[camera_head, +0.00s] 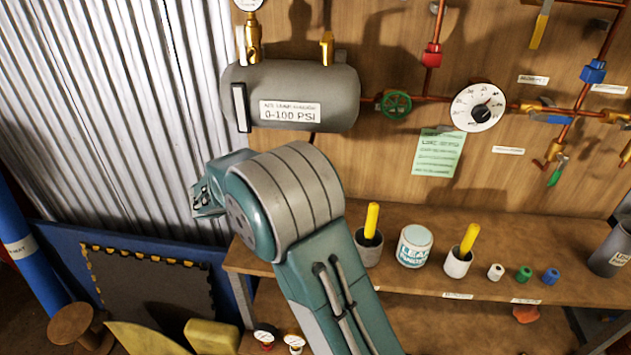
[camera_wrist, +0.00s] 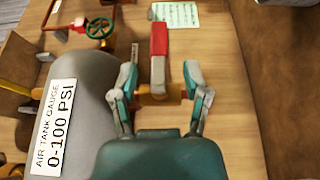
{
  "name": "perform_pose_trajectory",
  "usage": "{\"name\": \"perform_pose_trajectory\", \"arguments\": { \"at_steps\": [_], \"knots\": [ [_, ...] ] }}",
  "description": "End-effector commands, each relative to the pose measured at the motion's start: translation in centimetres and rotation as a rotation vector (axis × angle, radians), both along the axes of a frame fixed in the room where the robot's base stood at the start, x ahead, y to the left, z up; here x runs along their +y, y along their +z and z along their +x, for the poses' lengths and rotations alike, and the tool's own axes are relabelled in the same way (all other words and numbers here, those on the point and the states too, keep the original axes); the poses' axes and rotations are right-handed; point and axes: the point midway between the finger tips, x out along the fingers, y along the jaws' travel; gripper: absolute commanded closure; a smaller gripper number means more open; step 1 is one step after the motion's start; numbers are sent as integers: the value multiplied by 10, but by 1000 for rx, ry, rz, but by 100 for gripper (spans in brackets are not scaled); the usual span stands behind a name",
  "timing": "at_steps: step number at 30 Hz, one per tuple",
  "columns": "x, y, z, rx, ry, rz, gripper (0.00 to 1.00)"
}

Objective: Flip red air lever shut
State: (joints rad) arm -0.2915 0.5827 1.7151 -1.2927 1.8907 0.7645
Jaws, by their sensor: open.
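The red air lever (camera_wrist: 159,42) shows in the wrist view, with a red upper part and a bare grey lower part. It joins a brass valve (camera_wrist: 160,97) beside the tank and points up the picture. My gripper (camera_wrist: 161,76) is open, with one fingertip on each side of the lever's lower part. A gap shows between each finger and the lever. In the head view my arm covers the spot below the tank, so lever and gripper fingers are hidden there.
The grey air tank (camera_head: 345,95) is close to my gripper and also shows in the wrist view (camera_wrist: 95,75). A green handwheel (camera_head: 397,105) and dial gauge (camera_head: 478,107) are to its right. A wooden shelf (camera_head: 560,225) holding cups stands below.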

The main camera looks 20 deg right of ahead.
Motion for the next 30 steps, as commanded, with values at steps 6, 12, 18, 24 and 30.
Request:
{"name": "perform_pose_trajectory", "arguments": {
  "at_steps": [6,12,18,24,30],
  "knots": [
    [48,-2,7,1,5,-1,40],
    [76,-3,11,0,5,1,40],
    [84,-3,12,1,5,3,40],
    [84,-3,12,1,5,2,40],
    [83,-1,11,3,3,10,40]
  ]
}}
